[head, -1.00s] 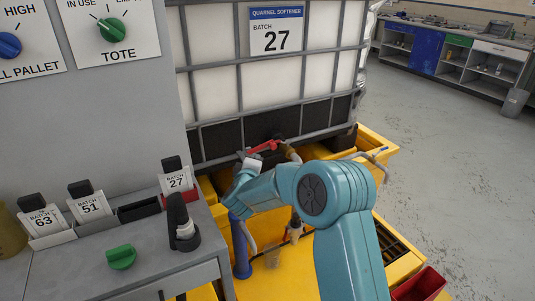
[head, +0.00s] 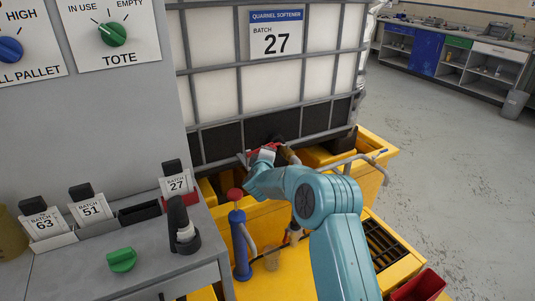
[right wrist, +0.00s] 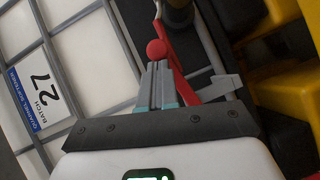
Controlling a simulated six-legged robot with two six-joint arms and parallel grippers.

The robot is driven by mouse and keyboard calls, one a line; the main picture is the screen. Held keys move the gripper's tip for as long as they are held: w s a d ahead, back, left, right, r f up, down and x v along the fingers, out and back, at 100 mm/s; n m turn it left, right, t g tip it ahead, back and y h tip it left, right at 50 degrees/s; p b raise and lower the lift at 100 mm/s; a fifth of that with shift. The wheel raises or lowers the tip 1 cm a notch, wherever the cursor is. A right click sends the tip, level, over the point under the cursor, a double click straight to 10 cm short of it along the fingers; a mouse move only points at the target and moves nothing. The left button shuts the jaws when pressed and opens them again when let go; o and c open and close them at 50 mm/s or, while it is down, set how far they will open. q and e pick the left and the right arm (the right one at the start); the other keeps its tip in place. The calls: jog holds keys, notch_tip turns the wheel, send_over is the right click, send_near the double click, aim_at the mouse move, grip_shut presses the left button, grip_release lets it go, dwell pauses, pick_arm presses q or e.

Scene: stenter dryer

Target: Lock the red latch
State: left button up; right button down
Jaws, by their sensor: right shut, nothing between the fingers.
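The red latch (head: 262,152) is at the outlet valve low on the front of the white tote, partly hidden behind my right arm. In the right wrist view a red bar (right wrist: 190,70) runs down from the dark valve, with a red ball (right wrist: 157,48) beside it. I cannot tell how the ball and bar join. My right gripper (right wrist: 157,68) is shut and empty; its fingertips are just below the red ball, and contact is unclear. In the head view the fingertips are mostly hidden. My left gripper is not in view.
The caged tote (head: 240,85) stands over a yellow spill pallet (head: 375,185). A blue pump (head: 239,245) with a red top stands left of my arm. A grey bench (head: 70,275) with batch tags (head: 86,205) and a green knob (head: 122,260) is at left.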

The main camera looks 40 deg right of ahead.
pick_arm(q)
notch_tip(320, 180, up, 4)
jog(key=p, duration=0.4)
pick_arm(e)
jog(key=shift+s+d+f+m+y, duration=0.1)
jog(key=shift+d+f+m+y, duration=0.1)
jog(key=shift+f+m+y, duration=0.45)
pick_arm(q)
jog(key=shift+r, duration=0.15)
pick_arm(e)
jog(key=shift+r, duration=0.25)
